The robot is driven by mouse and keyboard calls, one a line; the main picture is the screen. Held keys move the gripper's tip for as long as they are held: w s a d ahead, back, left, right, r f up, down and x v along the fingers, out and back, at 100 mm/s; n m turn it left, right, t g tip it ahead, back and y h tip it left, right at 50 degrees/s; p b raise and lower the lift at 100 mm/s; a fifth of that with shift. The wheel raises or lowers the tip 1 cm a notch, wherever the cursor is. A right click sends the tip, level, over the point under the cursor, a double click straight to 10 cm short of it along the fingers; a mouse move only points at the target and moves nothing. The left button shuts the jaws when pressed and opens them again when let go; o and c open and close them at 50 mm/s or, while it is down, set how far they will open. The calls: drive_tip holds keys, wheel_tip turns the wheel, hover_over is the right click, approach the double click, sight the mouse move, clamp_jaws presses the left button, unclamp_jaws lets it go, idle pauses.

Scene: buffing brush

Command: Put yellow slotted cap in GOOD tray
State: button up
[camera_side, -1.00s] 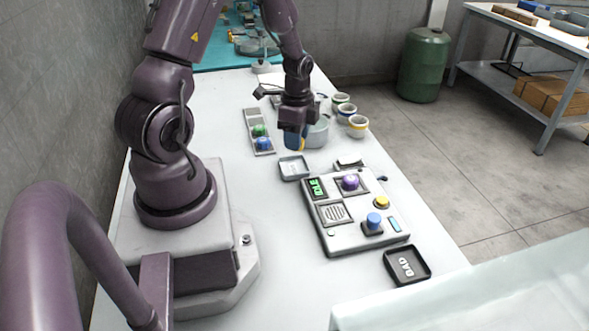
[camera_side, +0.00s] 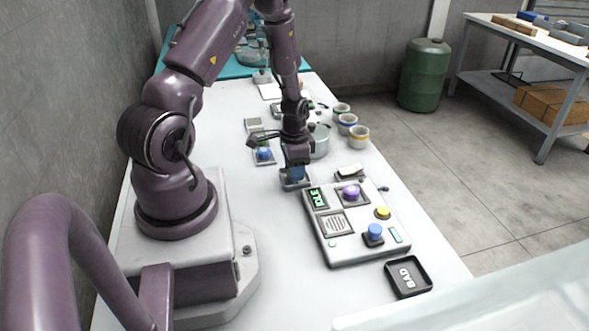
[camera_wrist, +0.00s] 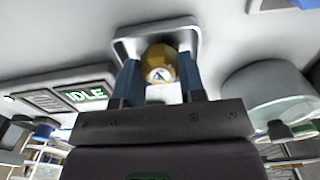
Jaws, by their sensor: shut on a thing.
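The yellow cap (camera_wrist: 160,62) sits between the two blue fingers of my gripper (camera_wrist: 159,76) in the wrist view; its round end with a dark mark faces the camera. My gripper is shut on it. A grey tray (camera_wrist: 140,33) lies just beyond the cap in that view. In the side view my gripper (camera_side: 295,179) points down over this small tray (camera_side: 285,186), low and close to it. The fingers hide the cap there. I cannot tell whether the cap touches the tray floor, and no label on this tray is readable.
A grey pot (camera_side: 320,142) and several cups (camera_side: 358,136) stand behind.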

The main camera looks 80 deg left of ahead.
drive_tip(key=shift+f, duration=0.2)
drive_tip(key=o, duration=0.6)
drive_tip(key=shift+f, duration=0.1)
drive_tip(key=w+d+r+t+y, duration=0.1)
drive_tip(key=d+r, duration=0.2)
drive_tip(key=r, duration=0.7)
drive_tip(key=w+d+r, duration=0.2)
drive_tip(key=d+r, duration=0.1)
drive_tip(key=r, duration=0.8)
drive_tip(key=s+d+r+t, duration=0.1)
drive_tip(key=s+d+r, duration=0.1)
drive_tip(key=d+r, duration=0.2)
drive_tip(key=s+d+r+t, duration=0.2)
drive_tip(key=s+d+r, duration=0.1)
drive_tip(key=d, duration=0.4)
drive_tip(key=s+d+r+t+h, duration=0.1)
drive_tip(key=s+d+r, duration=0.2)
drive_tip(key=d+r, duration=0.3)
drive_tip(key=shift+s+t, duration=0.1)
drive_tip(key=shift+t, duration=0.2)
